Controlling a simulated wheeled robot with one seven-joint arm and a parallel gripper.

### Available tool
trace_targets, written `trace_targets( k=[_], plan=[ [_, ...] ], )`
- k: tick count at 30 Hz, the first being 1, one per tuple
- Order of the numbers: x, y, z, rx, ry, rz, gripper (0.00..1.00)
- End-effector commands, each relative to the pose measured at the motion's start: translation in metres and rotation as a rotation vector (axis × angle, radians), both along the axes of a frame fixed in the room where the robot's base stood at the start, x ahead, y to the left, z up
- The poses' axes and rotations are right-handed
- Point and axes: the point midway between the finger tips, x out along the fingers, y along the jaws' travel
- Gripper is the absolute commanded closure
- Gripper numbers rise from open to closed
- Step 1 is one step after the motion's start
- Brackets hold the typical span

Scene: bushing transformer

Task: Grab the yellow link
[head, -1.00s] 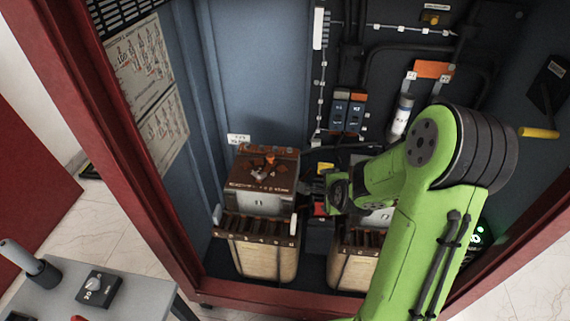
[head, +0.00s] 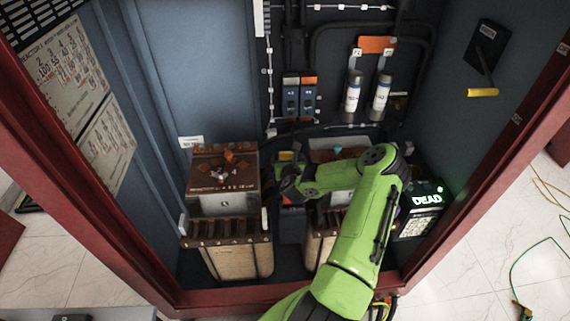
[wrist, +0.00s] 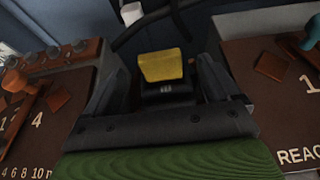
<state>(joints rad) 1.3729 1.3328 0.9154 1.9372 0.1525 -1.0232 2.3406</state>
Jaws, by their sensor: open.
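The yellow link (wrist: 162,66) is a small yellow block on a dark mount in the gap between two brown-topped units. It sits between my gripper's fingers in the wrist view, ahead of the palm. In the head view the yellow link (head: 285,156) shows just behind my gripper (head: 281,174). My gripper also shows in the wrist view (wrist: 162,78), with a dark finger on each side of the link and visible gaps. It is open and holds nothing. The lower part of the link's mount is partly hidden.
A brown-topped transformer (head: 222,180) stands left of my gripper. Another transformer (head: 322,247) is on the right, partly behind my arm. A meter reading DEAD (head: 427,199) is farther right. Red cabinet frame (head: 85,240) edges the opening; dark cables cross behind the link.

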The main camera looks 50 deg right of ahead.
Motion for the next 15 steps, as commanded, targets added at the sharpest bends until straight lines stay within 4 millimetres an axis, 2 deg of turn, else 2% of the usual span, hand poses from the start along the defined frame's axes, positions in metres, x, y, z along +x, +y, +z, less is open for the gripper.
trace_targets(
  k=[9,15],
  plan=[
    [0.036,-0.029,-0.022,-0.002,-0.001,-0.001,0.11],
    [0.04,-0.033,-0.022,-0.001,0.001,0.002,0.11]
  ],
)
